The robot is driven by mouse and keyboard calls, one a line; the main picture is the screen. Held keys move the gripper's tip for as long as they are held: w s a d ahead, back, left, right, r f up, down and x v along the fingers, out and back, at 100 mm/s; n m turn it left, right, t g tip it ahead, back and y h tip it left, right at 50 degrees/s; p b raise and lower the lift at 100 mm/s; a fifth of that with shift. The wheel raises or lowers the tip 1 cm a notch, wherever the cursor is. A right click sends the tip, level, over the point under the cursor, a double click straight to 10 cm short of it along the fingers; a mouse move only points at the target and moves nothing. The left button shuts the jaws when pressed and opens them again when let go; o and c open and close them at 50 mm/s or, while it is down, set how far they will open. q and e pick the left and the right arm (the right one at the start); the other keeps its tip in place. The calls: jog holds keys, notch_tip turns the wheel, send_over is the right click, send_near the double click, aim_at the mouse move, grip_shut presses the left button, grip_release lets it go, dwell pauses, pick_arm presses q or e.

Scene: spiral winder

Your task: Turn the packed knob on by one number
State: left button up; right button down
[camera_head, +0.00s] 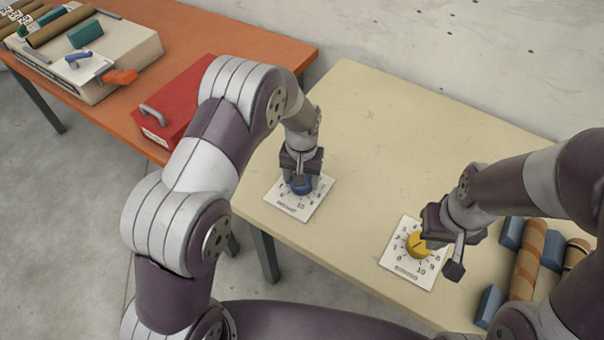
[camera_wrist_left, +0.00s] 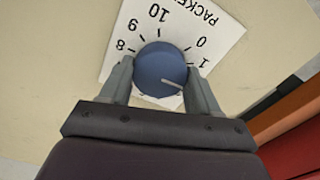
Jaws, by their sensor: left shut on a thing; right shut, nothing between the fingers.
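The packed knob is a round blue knob (camera_wrist_left: 160,68) with a white pointer line, on a white numbered card (camera_wrist_left: 215,40) that reads "PACKE…" in the left wrist view. Its pointer slants to the lower right, past the 1; the number there is hidden. My left gripper (camera_wrist_left: 160,85) is shut on the knob, one finger on each side. In the head view the blue knob (camera_head: 301,185) shows under the left gripper (camera_head: 301,178). My right gripper (camera_head: 436,243) is shut and empty, close beside a yellow knob (camera_head: 418,245); whether it touches is unclear.
The yellow knob sits on a second numbered card (camera_head: 405,272) on the cream table (camera_head: 370,130). A brown tube (camera_head: 527,260) and blue blocks (camera_head: 511,232) lie at the right. A red box (camera_head: 190,105) stands on the orange table (camera_head: 285,50) at the left.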

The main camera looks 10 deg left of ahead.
pick_arm(q)
jog(key=shift+r+m, duration=0.1)
jog(key=shift+m, duration=0.2)
jog(key=shift+w, duration=0.1)
jog(key=o, duration=0.8)
jog(key=shift+o, duration=1.3)
jog(key=shift+s, duration=0.2)
jog(key=shift+r, duration=0.1)
notch_tip(320, 180, up, 13)
jog(key=shift+f, duration=0.2)
jog(key=shift+w, duration=0.1)
